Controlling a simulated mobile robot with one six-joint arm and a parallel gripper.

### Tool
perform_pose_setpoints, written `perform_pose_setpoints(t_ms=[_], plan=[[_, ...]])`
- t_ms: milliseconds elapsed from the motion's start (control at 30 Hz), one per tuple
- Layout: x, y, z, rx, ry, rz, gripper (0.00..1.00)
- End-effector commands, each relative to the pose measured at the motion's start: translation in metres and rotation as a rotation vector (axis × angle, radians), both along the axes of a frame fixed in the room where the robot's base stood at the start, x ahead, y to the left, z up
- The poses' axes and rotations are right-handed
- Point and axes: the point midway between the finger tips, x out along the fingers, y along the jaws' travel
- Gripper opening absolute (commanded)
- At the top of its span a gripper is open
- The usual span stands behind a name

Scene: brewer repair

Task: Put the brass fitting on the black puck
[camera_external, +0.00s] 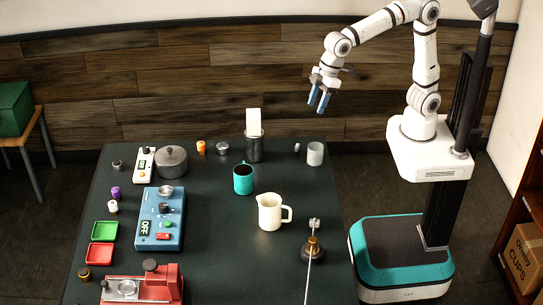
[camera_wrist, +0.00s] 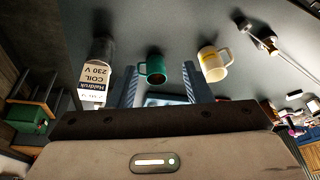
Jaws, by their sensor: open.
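My gripper (camera_external: 319,99) is open and empty, raised above the far right of the table; its blue fingers also show apart in the wrist view (camera_wrist: 160,85). A small dark brown, brass-toned piece (camera_external: 84,273) at the table's near left may be the brass fitting; its details are too small to tell. A small dark round piece (camera_external: 117,165) at the far left may be the black puck, but I cannot be sure. A brass-toned part on a black round base (camera_external: 312,250) stands at the right with a long rod. My gripper is far from the left pieces.
A blue device (camera_external: 160,225), grey pot (camera_external: 171,161), red machine (camera_external: 143,286) and green and red trays (camera_external: 99,255) crowd the left.

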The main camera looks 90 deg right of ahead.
Motion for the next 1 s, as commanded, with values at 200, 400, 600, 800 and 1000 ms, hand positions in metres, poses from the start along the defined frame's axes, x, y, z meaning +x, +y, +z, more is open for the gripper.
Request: perform_pose_setpoints(t_ms=[200,400,600,800,1000], plan=[[-0.085,-0.121,-0.006,-0.022,0.01,-0.171,0.45],[-0.169,-0.188,-0.035,-0.042,0.025,-0.304,0.45],[-0.216,-0.212,-0.059,-0.052,0.037,-0.374,0.45],[-0.224,-0.216,-0.064,-0.054,0.041,-0.384,0.45],[-0.223,-0.215,-0.064,-0.054,0.041,-0.383,0.45]])
